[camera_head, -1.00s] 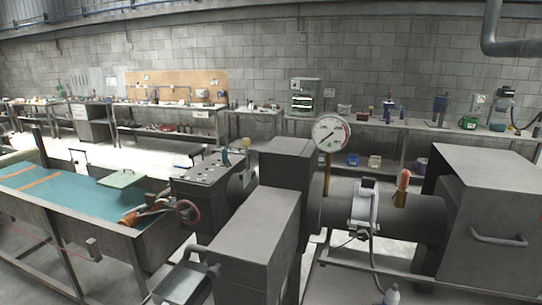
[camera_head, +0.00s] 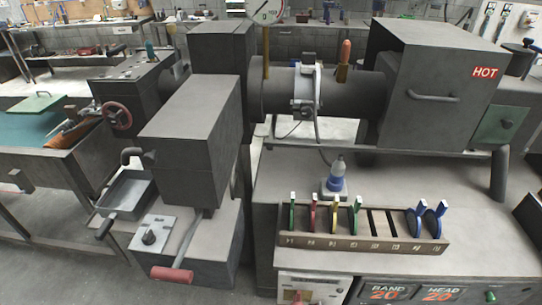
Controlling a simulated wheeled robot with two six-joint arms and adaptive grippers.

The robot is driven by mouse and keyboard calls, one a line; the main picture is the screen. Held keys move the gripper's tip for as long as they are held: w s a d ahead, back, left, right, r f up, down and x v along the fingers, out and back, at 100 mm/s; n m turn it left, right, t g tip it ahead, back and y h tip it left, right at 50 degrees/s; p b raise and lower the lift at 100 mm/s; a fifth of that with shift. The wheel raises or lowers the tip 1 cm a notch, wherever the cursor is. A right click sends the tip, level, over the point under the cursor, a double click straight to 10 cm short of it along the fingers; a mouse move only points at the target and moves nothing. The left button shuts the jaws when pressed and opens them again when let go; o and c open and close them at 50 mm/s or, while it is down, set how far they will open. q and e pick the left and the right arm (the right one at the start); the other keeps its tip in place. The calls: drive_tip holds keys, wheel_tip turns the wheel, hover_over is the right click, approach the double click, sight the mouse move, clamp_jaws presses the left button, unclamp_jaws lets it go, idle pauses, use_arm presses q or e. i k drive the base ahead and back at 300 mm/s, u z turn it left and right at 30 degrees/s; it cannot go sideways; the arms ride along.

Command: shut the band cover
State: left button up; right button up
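A light grey metal band fitting (camera_head: 306,98) sits around the dark barrel (camera_head: 352,96) in the upper middle of the head view. It has a small dark block on top, and a cable hangs from it. I cannot tell which part of it is the band cover, or whether that cover is open or shut. Neither of my grippers is in view.
An orange-handled piece (camera_head: 345,58) stands on the barrel. Right of it is a large box marked HOT (camera_head: 430,85). Below are a blue-white bottle (camera_head: 336,178), a slotted rack (camera_head: 360,241) with coloured pieces, and a panel reading BAND 20, HEAD 20 (camera_head: 408,291). A red-handled lever (camera_head: 172,274) projects front left.

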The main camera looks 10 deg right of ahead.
sight(448, 76)
drive_tip(key=z, duration=1.55)
